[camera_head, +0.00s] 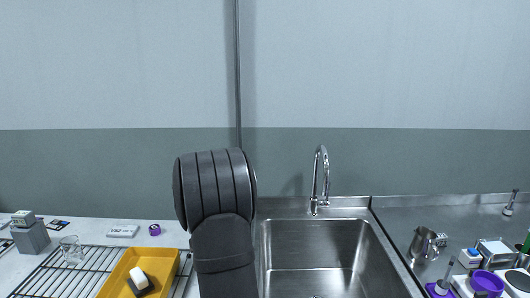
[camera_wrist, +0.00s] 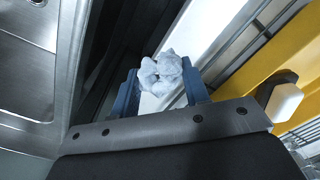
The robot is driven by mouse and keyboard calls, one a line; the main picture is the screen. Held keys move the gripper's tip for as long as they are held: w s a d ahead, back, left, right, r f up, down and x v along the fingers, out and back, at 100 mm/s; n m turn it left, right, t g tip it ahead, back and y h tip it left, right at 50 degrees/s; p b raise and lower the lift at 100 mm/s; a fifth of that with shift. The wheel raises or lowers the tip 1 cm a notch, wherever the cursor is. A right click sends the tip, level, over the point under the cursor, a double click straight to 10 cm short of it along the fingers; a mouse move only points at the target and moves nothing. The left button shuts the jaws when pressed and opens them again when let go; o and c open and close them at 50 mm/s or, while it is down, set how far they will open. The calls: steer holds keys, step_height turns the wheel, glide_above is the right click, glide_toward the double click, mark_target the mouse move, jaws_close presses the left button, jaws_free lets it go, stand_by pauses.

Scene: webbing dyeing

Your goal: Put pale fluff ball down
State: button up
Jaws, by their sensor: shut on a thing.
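The pale fluff ball (camera_wrist: 161,73) is a lumpy, light blue-white tuft in the wrist view. My gripper (camera_wrist: 160,85) has its two blue fingers on either side of the ball and is shut on it. Below the ball in the wrist view are a white strip of counter and dark metal. I cannot tell how high the ball is held. In the head view my dark arm hides the gripper and the ball.
A yellow tray (camera_head: 116,275) holding a white-and-dark block (camera_head: 139,279) sits on a wire rack (camera_head: 55,275) at left. A glass (camera_head: 71,250) stands on the rack. The steel sink (camera_head: 330,262) and tap (camera_head: 318,178) are right of my arm. A metal jug (camera_head: 424,245) stands farther right.

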steer(key=s+d+f+m, duration=0.2)
steer(key=d+m, duration=0.7)
steer(key=d, duration=0.7)
steer(key=shift+d+f, duration=0.35)
steer(key=shift+f, duration=0.2)
steer(key=shift+a, duration=0.15)
steer(key=w+a+r+n, duration=0.1)
steer(key=a+r, duration=0.1)
steer(key=a, duration=0.8)
steer(key=w+a+r+n, duration=0.1)
steer(key=w+a+r, duration=0.15)
steer(key=a, duration=0.85)
steer(key=s+a+r+n, duration=0.15)
steer(key=s+a, duration=0.25)
steer(key=a, duration=0.6)
steer(key=s+a+r+n, duration=0.1)
steer(key=s+a+r, duration=0.25)
steer(key=a, duration=0.65)
glide_toward(87, 292)
steer(key=d, duration=0.1)
steer(key=s+d+f, duration=0.2)
steer(key=shift+s+d, duration=0.25)
steer(key=shift+d, duration=0.05)
steer(key=shift+s+a+f, duration=0.15)
steer(key=shift+a+f, duration=0.2)
steer(key=shift+a, duration=0.05)
steer(key=shift+f, duration=1.85)
